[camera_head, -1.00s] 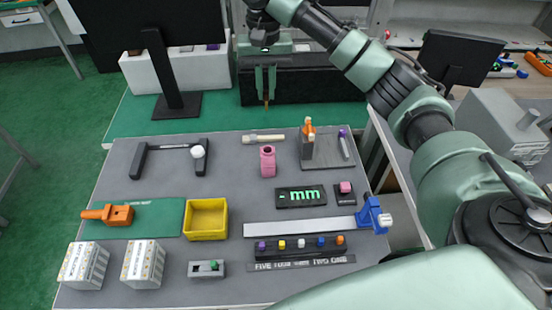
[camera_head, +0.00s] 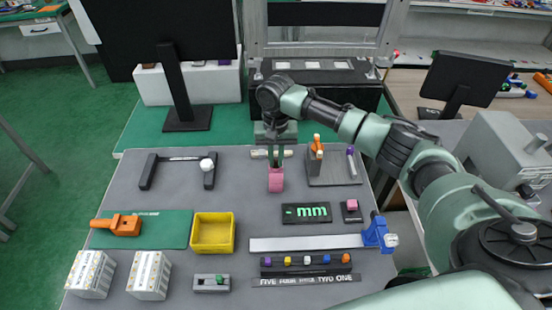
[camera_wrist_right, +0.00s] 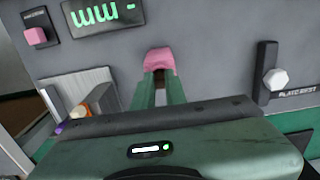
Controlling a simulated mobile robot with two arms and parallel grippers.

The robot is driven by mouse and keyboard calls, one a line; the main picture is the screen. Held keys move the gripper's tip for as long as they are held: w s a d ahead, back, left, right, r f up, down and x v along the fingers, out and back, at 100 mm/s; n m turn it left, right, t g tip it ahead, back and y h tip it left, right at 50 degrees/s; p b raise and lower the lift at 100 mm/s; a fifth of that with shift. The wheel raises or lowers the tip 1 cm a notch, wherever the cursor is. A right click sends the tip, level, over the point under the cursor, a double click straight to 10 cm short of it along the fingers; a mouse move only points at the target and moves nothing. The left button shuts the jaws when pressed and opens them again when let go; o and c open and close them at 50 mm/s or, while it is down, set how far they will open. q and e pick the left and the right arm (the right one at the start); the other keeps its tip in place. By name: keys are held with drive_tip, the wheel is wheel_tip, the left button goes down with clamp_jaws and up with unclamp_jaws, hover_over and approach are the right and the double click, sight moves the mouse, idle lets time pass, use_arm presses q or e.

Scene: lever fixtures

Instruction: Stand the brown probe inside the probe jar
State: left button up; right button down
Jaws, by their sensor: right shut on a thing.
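The pink probe jar (camera_head: 276,181) stands upright on the grey bench top, and it also shows in the wrist view (camera_wrist_right: 159,58). My right gripper (camera_head: 275,163) points down directly over the jar, with its fingertips at the jar's mouth. In the wrist view the green fingers (camera_wrist_right: 160,80) reach to the jar, with a small dark brownish patch between them. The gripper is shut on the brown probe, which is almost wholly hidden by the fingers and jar. I cannot tell how deep its tip sits in the jar. My left gripper is out of view.
The yellow tray (camera_head: 212,233) is at front left. Bare bench surrounds the jar.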

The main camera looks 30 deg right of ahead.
drive_tip(key=shift+f, duration=0.35)
drive_tip(key=shift+s, duration=0.1)
drive_tip(key=shift+f, duration=0.1)
